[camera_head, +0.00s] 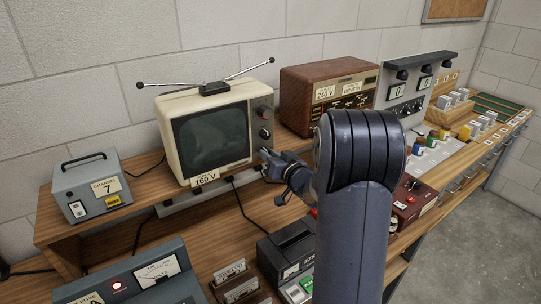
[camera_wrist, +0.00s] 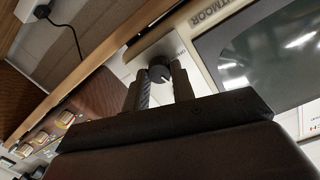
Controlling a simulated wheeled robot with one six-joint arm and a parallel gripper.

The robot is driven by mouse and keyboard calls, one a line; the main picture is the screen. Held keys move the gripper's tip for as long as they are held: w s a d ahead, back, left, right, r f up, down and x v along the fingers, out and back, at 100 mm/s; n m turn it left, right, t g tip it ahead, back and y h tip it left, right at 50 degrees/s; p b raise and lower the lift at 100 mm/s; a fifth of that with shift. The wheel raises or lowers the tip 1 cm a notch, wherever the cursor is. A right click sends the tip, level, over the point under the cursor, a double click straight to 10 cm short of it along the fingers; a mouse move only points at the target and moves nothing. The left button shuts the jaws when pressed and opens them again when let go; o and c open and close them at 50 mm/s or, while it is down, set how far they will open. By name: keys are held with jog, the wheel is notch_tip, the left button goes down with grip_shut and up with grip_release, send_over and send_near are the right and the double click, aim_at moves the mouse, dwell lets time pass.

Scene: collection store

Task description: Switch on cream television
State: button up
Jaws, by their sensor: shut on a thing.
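The cream television (camera_head: 180,125) stands on the wooden shelf with its two-rod aerial spread on top. Its screen is dark, with only reflections on it. A tag reading 160 V sits at its lower front edge. Two knobs show on its right-hand panel in the head view. My gripper (camera_head: 266,156) is at the lower right of the television's front. In the wrist view, the two fingers of my gripper (camera_wrist: 162,88) are shut on a dark round knob (camera_wrist: 159,69) on the television's cream panel (camera_wrist: 190,45). The knob's pointer mark cannot be read clearly.
A grey box marked Channel 7 (camera_head: 93,188) stands left of the television, and a brown radio (camera_head: 328,90) stands to its right. Instruments with a lit red lamp (camera_head: 118,285) and a dark box (camera_head: 288,252) fill the lower bench. Black cables hang near my gripper.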

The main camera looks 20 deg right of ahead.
jog(key=o, duration=1)
jog(key=s+d+b, duration=0.1)
jog(key=s+b, duration=0.1)
jog(key=s, duration=0.8)
jog(key=shift+s+d+r, duration=0.35)
jog(key=shift+d+r, duration=0.05)
jog(key=w+a+p, duration=0.1)
jog(key=w, duration=0.9)
jog(key=shift+w+a+f+p, duration=0.35)
jog(key=shift+a+f+p, duration=0.05)
jog(key=shift+f, duration=0.05)
jog(key=shift+s, duration=0.1)
